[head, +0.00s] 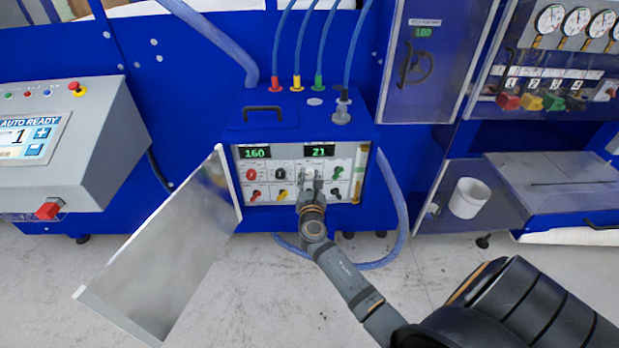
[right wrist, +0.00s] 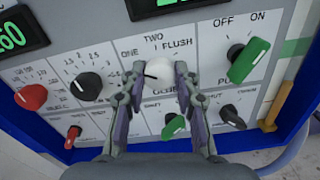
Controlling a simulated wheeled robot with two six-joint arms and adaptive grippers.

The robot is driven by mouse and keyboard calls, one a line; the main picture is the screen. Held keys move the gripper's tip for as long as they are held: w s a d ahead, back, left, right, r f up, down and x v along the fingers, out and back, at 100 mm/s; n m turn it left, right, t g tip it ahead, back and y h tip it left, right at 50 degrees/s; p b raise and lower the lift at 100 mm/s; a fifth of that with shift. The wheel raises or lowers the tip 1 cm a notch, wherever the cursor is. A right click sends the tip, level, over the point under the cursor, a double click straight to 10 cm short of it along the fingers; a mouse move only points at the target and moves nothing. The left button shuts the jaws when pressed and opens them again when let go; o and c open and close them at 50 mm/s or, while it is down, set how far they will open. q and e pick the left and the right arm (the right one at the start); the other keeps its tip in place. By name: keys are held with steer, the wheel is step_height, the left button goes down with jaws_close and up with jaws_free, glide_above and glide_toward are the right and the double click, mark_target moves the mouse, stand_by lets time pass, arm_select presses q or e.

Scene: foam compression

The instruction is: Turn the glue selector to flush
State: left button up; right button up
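The glue selector is a white round knob (right wrist: 159,70) on the light panel, with the labels ONE, TWO and FLUSH around its top. A dark mark on the knob's face points to the left, on the ONE side; FLUSH is at the upper right. My right gripper (right wrist: 160,74) has one finger on each side of the knob, and both appear to touch it. In the head view my right gripper (head: 309,186) is at the panel and hides most of the knob. My left gripper is not in view.
A red knob (right wrist: 32,97) and a black knob (right wrist: 87,87) sit left of the selector, and a green knob (right wrist: 249,60) close on its right. Smaller knobs are below. The open metal door (head: 165,255) of the blue glue unit (head: 250,125) stands to the left.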

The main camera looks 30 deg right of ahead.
jaws_close()
steer(key=m+b, duration=0.3)
steer(key=m, duration=0.1)
steer(key=shift+f, duration=0.2)
steer(key=m+b, duration=0.3)
steer(key=m, duration=0.2)
steer(key=m+b, duration=0.4)
steer(key=m, duration=0.1)
steer(key=m+b, duration=0.4)
steer(key=m, duration=0.1)
steer(key=shift+m, duration=0.4)
steer(key=shift+m+b, duration=1.2)
steer(key=shift+m, duration=0.8)
